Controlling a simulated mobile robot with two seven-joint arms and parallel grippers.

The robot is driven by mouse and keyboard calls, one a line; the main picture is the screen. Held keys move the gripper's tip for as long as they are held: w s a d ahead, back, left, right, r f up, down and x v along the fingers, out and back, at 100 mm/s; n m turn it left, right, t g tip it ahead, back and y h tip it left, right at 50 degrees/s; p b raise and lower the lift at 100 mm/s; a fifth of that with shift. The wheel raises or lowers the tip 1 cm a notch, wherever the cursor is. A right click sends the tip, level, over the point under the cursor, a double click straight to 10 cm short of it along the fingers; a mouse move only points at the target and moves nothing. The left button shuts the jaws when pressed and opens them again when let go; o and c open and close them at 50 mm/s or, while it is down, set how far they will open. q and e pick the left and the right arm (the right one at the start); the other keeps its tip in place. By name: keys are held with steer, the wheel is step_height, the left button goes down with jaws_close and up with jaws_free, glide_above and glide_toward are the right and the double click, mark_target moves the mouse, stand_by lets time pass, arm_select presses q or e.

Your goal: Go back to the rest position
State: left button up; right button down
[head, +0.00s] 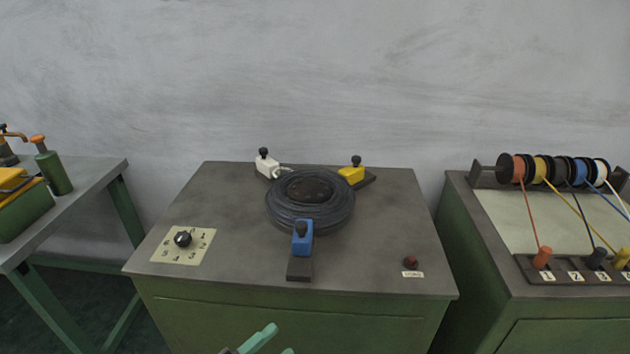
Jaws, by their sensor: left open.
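My left gripper (273,345) shows only in part at the bottom edge of the head view, left of the middle. One green finger is clear and just the tip of the other shows, with a gap between them. It is open, and I see nothing between the fingers. It appears in front of the green cabinet (370,322), below its top edge, apart from everything on top. My right gripper is not in view.
On the cabinet's top are a dark coil (335,213) between white, yellow and blue blocks, a numbered dial (183,239) and a red button (410,262). A wire-spool bench (480,230) stands right, a grey table (95,180) left. Floor shows between table and cabinet.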

arm_select(q)
steer(key=s+a+f+n+g+y, duration=0.1)
steer(key=s+a+f+n+y, duration=0.3)
steer(key=s+f+n, duration=0.2)
steer(key=s+a+f+n+g+y+p, duration=0.1)
steer(key=s+a+f+n+g+y, duration=0.1)
steer(key=s+a+f+n+y, duration=0.2)
steer(key=s+a+f+n+g+y+p, duration=0.1)
steer(key=s+a+f+n+y, duration=0.3)
steer(key=s+f+n, duration=0.4)
steer(key=s+n, duration=0.3)
steer(key=s, duration=0.2)
steer(key=shift+s+a+f+n+g+y, duration=0.15)
steer(key=shift+s+a+n+g+y, duration=0.15)
steer(key=shift+n+y, duration=0.1)
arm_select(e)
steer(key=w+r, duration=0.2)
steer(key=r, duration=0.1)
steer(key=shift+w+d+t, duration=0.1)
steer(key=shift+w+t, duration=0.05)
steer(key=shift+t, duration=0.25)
